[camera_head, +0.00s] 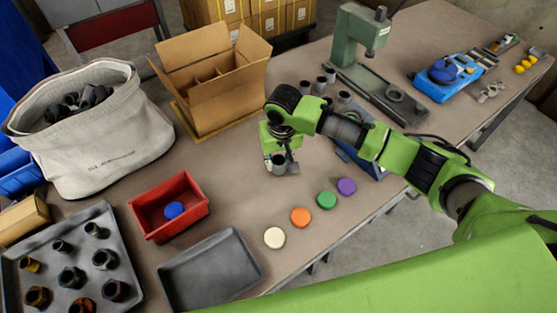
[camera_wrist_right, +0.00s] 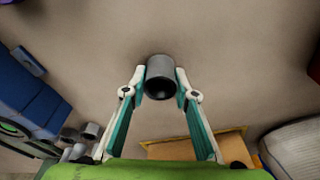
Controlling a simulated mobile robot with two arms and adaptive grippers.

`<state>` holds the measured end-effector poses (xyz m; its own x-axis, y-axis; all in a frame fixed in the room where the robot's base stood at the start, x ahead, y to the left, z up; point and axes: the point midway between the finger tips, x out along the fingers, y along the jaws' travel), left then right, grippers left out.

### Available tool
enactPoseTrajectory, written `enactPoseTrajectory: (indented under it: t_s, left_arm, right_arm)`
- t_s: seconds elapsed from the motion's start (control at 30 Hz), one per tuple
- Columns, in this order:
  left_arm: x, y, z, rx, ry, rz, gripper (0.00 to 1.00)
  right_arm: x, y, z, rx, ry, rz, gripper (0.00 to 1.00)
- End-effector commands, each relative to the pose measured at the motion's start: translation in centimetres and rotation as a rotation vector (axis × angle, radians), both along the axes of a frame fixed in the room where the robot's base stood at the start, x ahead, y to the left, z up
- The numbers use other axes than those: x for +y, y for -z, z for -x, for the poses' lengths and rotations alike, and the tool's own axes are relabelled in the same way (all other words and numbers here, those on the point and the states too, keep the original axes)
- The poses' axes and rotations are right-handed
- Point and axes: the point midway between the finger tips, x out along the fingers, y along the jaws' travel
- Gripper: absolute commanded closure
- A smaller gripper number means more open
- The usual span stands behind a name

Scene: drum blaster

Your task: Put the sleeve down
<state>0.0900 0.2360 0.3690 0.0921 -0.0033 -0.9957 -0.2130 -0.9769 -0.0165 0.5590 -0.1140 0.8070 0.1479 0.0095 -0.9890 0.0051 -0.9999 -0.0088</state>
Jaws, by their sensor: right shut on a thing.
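My right gripper (camera_head: 281,164) is shut on a grey metal sleeve (camera_head: 278,167) over the middle of the brown table (camera_head: 235,195). In the right wrist view the sleeve (camera_wrist_right: 160,67) sits between the two fingertips of the right gripper (camera_wrist_right: 161,82), its dark open end facing the camera. The sleeve looks upright and close to the tabletop. I cannot tell whether it touches the table. Several similar grey sleeves (camera_head: 320,85) stand behind the gripper, by the green press (camera_head: 357,50). My left gripper is not in view.
An open cardboard box (camera_head: 228,99) stands behind the gripper to the left. A red bin (camera_head: 149,218) holding a blue disc, an empty grey tray (camera_head: 210,270) and coloured discs (camera_head: 300,217) lie nearer. A canvas bag (camera_head: 100,148) is far left. Bare table surrounds the held sleeve.

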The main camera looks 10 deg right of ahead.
Motion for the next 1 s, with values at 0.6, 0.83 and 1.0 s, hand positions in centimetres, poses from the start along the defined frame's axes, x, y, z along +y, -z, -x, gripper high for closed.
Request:
enactPoseTrajectory:
  t_s: [0.6,0.83,1.0]
  left_arm:
    - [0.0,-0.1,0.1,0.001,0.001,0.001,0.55]
    - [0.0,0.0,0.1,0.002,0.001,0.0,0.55]
    - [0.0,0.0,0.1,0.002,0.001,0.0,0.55]
  right_arm:
    - [0.0,0.5,0.0,-0.002,0.0,0.0,0.57]
    - [0.0,0.2,-0.1,-0.003,0.0,-0.001,0.57]
    - [0.0,-2.0,0.2,-0.005,0.001,-0.003,0.57]
